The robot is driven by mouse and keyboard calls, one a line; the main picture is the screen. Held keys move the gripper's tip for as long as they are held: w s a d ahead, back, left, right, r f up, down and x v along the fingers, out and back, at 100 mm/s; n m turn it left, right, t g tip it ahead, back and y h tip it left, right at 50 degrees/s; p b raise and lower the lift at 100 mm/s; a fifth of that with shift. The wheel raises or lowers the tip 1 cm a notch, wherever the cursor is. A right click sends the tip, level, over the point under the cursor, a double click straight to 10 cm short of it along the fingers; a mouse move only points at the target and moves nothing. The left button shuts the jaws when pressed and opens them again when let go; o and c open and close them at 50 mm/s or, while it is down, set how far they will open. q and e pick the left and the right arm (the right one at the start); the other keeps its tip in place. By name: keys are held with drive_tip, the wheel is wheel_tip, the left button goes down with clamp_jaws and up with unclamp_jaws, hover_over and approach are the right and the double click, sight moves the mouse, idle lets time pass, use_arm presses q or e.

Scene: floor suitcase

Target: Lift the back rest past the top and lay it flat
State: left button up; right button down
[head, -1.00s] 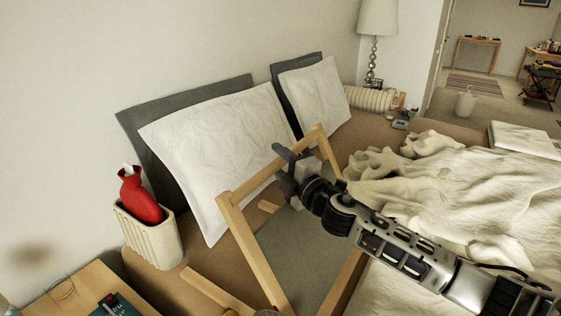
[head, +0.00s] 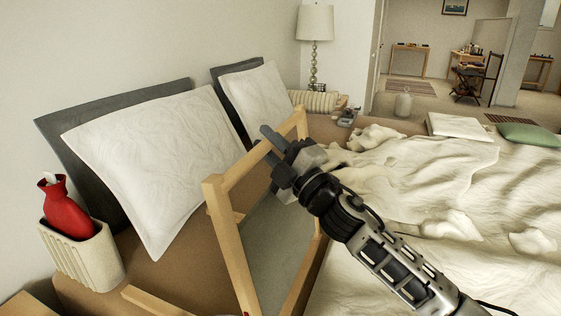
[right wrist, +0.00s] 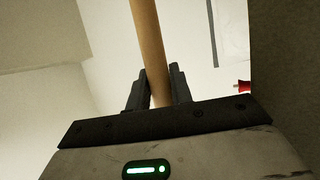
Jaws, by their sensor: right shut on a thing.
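The back rest (head: 228,238) is a light wooden frame with grey fabric (head: 285,240) across it. It stands raised and tilted above the bed, in the lower middle of the head view. My right gripper (head: 270,155) is shut on its top bar, about midway along. In the right wrist view the wooden bar (right wrist: 146,40) runs between the two fingers (right wrist: 158,92). The foot of the back rest is cut off by the lower edge of the head view. My left gripper is in neither view.
White pillows (head: 150,160) and grey pillows (head: 70,125) lean on the wall behind. A cream basket (head: 85,262) holds a red hot-water bottle (head: 65,212) at left. Rumpled white bedding (head: 420,185) covers the right side. A lamp (head: 315,25) stands at the back.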

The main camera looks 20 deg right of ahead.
drive_tip(key=shift+s, duration=0.1)
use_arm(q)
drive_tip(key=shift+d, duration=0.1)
use_arm(e)
drive_tip(key=shift+y, duration=0.3)
drive_tip(key=c, duration=1.3)
unclamp_jaws()
drive_tip(key=shift+o, duration=0.2)
drive_tip(key=shift+d, duration=0.1)
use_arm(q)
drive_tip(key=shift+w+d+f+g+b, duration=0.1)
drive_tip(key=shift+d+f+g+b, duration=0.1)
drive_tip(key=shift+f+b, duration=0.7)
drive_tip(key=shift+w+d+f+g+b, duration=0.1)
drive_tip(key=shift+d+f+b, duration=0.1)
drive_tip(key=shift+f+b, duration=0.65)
use_arm(e)
drive_tip(key=v, duration=1.6)
use_arm(q)
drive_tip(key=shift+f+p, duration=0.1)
drive_tip(key=shift+p, duration=0.2)
use_arm(e)
drive_tip(key=shift+r, duration=0.1)
